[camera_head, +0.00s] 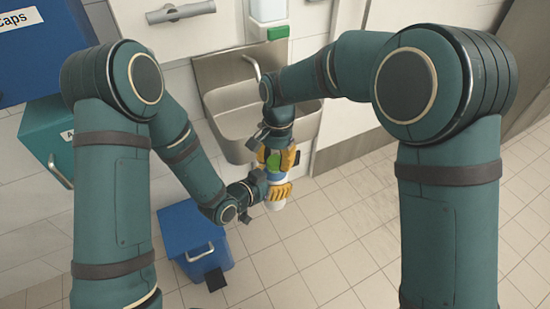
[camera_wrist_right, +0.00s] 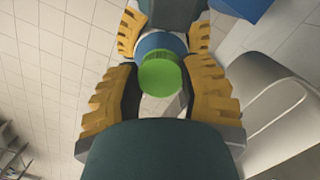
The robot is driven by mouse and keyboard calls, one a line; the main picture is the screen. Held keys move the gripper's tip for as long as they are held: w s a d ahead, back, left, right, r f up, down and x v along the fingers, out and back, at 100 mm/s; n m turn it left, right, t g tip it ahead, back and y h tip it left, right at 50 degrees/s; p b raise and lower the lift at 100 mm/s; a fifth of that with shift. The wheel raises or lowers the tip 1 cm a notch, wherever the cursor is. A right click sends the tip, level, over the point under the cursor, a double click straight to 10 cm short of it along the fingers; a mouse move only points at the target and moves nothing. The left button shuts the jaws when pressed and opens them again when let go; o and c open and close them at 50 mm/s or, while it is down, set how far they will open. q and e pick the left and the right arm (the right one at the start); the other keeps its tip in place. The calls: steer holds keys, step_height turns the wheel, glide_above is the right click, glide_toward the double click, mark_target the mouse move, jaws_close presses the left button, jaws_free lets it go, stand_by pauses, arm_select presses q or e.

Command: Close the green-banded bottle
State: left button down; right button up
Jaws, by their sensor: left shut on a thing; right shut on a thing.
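A green round cap (camera_head: 273,161) sits between the orange fingers of my right gripper (camera_head: 277,158), which is shut on it. In the right wrist view the cap (camera_wrist_right: 160,77) shows as a green disc between the right gripper's fingers (camera_wrist_right: 161,88). Just below the cap is the bottle, with a blue part (camera_wrist_right: 158,42) showing in that view and its white lower end (camera_head: 277,205) in the head view. My left gripper (camera_head: 279,190) is shut around the bottle. The cap is in line with the bottle's top; whether it touches is hidden. I see no green band.
A metal sink (camera_head: 228,100) is on the wall behind the grippers, with a green-marked dispenser (camera_head: 277,33) above. A blue bin (camera_head: 184,230) stands on the floor at left. Blue (camera_head: 40,45) and teal (camera_head: 45,140) boxes are far left. The tiled floor at right is free.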

steer(key=m, duration=0.6)
steer(key=shift+m+t+y, duration=0.3)
steer(key=shift+m+y, duration=0.1)
steer(key=m, duration=0.4)
steer(key=shift+m, duration=0.4)
steer(key=o, duration=0.6)
steer(key=shift+o, duration=0.2)
steer(key=shift+r, duration=2.25)
steer(key=shift+o, duration=0.2)
